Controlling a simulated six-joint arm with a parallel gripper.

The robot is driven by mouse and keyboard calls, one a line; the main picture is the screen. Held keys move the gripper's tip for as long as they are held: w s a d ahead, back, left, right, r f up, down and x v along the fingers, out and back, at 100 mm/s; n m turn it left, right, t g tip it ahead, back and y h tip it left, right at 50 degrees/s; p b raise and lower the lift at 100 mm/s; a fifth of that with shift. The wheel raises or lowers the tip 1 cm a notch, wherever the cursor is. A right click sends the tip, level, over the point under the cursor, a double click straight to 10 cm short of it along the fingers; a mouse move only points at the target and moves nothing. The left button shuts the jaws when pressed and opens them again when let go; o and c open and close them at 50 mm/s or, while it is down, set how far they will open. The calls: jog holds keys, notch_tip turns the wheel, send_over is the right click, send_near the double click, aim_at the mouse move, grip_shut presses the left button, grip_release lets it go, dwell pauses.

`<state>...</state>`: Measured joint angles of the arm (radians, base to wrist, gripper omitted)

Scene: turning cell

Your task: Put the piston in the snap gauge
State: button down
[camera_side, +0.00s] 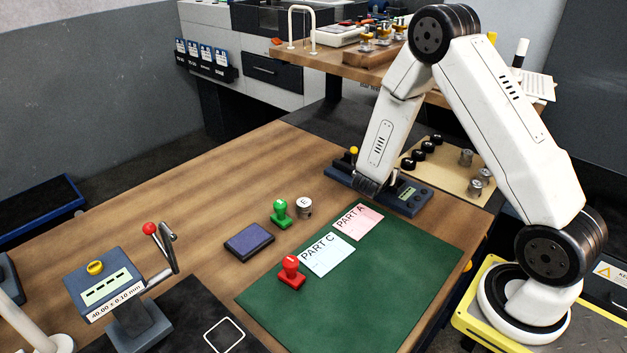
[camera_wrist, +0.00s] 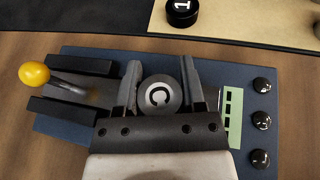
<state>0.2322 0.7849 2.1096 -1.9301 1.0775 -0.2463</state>
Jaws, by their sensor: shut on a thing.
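My gripper (camera_wrist: 160,78) is shut on a round metal piston marked C (camera_wrist: 160,97), one finger on each side of it. It is over a blue instrument (camera_wrist: 215,68) with a yellow-knobbed lever, dark blocks, a small green display and black buttons. In the side view, this instrument (camera_side: 413,203) sits near the far table edge, and my gripper (camera_side: 367,186) hides its middle and the piston. I cannot tell whether the piston touches the instrument. A separate grey-blue stand (camera_side: 105,285) at front left reads 40.00 ± 0.10 mm. I cannot tell for sure which one is the snap gauge.
A silver part marked E (camera_side: 304,208) stands beside a green stamp (camera_side: 282,214) and a dark blue pad (camera_side: 249,242). A red stamp (camera_side: 291,272) and cards for Part C (camera_side: 327,256) and Part A (camera_side: 358,220) are on the green mat (camera_side: 365,300). A tan board (camera_side: 440,175) holds several parts.

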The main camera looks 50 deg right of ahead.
jog(key=shift+c, duration=0.9)
grip_release()
jog(key=shift+f, duration=0.1)
jog(key=v, duration=1.2)
